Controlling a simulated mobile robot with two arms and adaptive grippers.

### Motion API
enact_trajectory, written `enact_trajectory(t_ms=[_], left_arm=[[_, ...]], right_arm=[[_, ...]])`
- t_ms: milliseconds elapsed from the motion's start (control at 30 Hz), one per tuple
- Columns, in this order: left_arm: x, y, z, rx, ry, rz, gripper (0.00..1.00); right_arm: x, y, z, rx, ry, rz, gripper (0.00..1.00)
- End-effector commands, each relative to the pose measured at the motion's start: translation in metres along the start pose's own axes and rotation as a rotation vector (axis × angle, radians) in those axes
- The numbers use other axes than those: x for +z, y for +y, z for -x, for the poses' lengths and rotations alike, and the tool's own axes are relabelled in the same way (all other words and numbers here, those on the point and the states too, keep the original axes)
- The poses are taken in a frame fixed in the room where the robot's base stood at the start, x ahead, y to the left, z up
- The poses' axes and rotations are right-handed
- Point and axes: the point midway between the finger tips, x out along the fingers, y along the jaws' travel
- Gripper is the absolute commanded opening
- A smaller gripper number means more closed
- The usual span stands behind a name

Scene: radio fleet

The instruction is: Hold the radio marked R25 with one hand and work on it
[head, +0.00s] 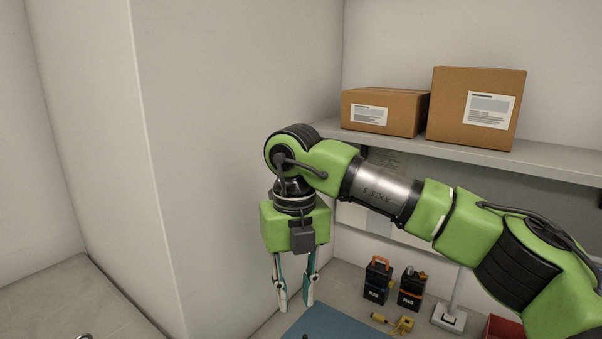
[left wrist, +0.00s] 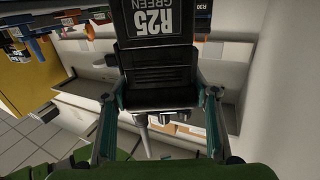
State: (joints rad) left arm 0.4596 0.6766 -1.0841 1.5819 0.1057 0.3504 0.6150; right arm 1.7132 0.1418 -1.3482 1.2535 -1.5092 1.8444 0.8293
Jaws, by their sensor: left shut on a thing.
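The black radio marked R25 GREEN (left wrist: 158,60) fills the upper middle of the left wrist view. My left gripper (left wrist: 162,94) has one finger on each side of it and is shut on it. The head view does not show this radio. My right gripper (head: 295,300) hangs pointing down at the middle of the head view, above the left part of the blue mat (head: 335,322). Its two fingers are apart with nothing between them.
Two black radios (head: 376,282) (head: 411,289) stand on the bench behind the mat, beside a yellow tool (head: 402,325) and a lamp stand (head: 449,315). A red bin (head: 503,328) is at right. Cardboard boxes (head: 384,112) (head: 475,108) sit on the shelf (head: 540,158). A wall stands left of my right gripper.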

Motion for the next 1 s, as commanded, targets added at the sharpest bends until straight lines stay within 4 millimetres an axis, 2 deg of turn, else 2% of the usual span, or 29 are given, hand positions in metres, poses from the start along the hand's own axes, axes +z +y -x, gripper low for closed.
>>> enact_trajectory(t_ms=[200,400,667,1000], left_arm=[[0.000,0.000,0.000,0.001,0.001,0.000,0.20],[-0.001,0.000,0.000,0.001,0.001,0.000,0.20],[0.000,0.000,0.000,0.000,0.001,0.000,0.20],[-0.001,0.000,0.000,0.000,0.001,0.000,0.20]], right_arm=[[0.000,0.000,-0.034,0.001,0.004,0.309,0.22],[-0.001,0.000,-0.054,0.000,0.002,0.528,0.22],[-0.001,0.001,-0.071,0.001,0.001,0.597,0.22],[-0.002,0.000,-0.118,0.001,0.002,0.594,0.22]])
